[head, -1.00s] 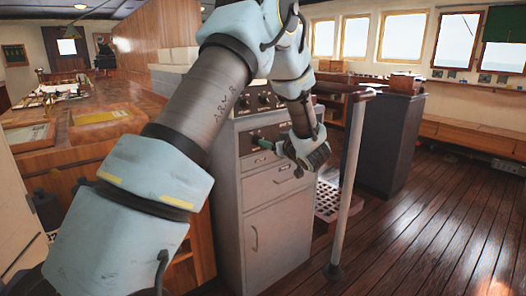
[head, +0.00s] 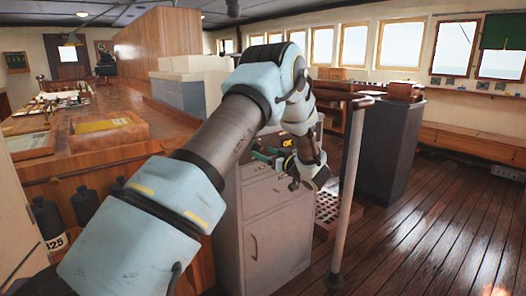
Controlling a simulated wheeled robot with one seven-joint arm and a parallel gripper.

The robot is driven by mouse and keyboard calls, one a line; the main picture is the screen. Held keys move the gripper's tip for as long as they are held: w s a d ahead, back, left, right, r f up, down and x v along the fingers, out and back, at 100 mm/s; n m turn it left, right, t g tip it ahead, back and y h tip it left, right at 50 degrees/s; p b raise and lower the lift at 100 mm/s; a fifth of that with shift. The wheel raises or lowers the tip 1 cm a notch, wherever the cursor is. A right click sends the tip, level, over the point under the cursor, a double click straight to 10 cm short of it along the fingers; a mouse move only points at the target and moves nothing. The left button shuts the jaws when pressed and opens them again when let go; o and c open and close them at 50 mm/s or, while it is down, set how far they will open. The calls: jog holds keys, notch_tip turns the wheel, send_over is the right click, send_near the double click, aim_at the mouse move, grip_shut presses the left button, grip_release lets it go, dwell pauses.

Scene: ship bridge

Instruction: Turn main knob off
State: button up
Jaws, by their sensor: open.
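The grey control cabinet (head: 277,235) stands near the middle, with a drawer and a handled door on its front. Its knob panel is mostly hidden behind my arm, and I cannot make out the main knob. My gripper (head: 262,156) is at the cabinet's upper front, pointing left, with dark teal fingers. It is open. I cannot tell whether it touches a knob or stands apart from the panel.
A white pole with a wooden rail (head: 347,190) stands just right of the cabinet. A dark cabinet (head: 388,150) is behind it. A wooden chart counter (head: 95,150) is at the left. The plank floor (head: 430,220) at the right is clear.

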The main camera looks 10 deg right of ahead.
jog(key=shift+w+a, duration=0.3)
jog(key=shift+w, duration=0.25)
grip_shut()
